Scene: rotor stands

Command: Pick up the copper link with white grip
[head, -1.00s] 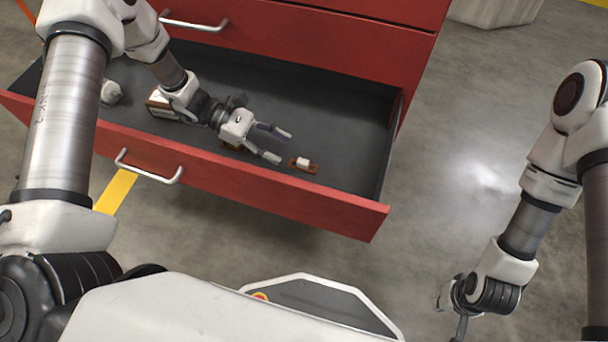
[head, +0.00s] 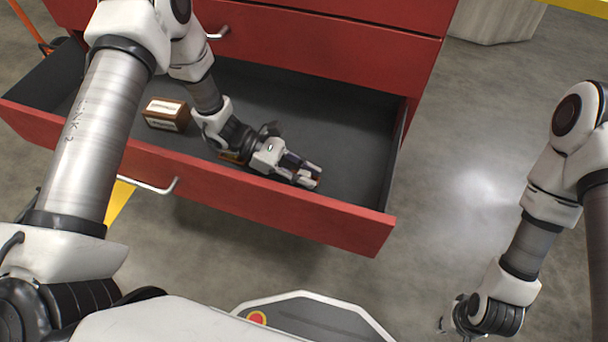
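My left gripper (head: 311,176) reaches down into the open drawer near its front wall, towards the right end. Its fingers are drawn close together around the copper link with white grip. Only a little brown of the link (head: 316,182) shows at the fingertips; its white grip is hidden between the fingers. The link appears to be still at the drawer floor. My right gripper (head: 458,322) hangs at the lower right, outside the drawer and far from the link; its fingers are too hidden to read.
The open red drawer (head: 345,228) has a dark floor, bare to the right and behind my gripper. A brown block with white labels (head: 166,114) stands at the left in it. Another brown piece (head: 231,157) lies partly hidden beneath my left wrist.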

